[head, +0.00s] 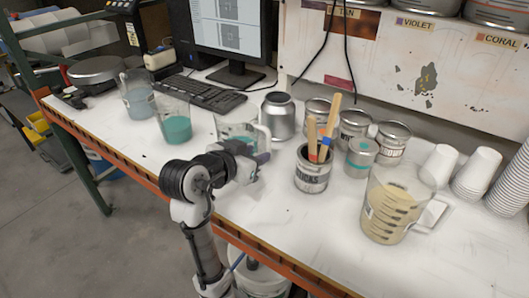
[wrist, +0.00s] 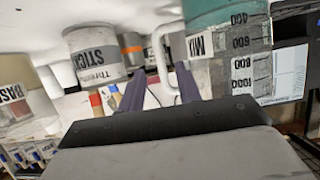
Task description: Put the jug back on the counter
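The nearest jug to my gripper is a clear one with teal content (head: 232,130), partly hidden behind my wrist in the head view. In the wrist view it fills the upper right (wrist: 228,45), with a MIX label and a printed scale. Its pale handle (wrist: 163,50) shows between my two fingers. My gripper (head: 262,157) is beside the jug on its handle side. In the wrist view the fingers (wrist: 160,75) stand apart, with visible space around the handle. The white counter (head: 140,130) lies under them. The jug's base is hidden, so I cannot tell whether it touches the counter.
A stick can (head: 313,172) with wooden sticks stands right of my gripper. A metal can (head: 277,115) is behind. Two jugs, one teal (head: 175,120) and one bluish (head: 137,95), stand left. A beige jug (head: 390,205) and paper cups (head: 477,172) are right. The front edge is close.

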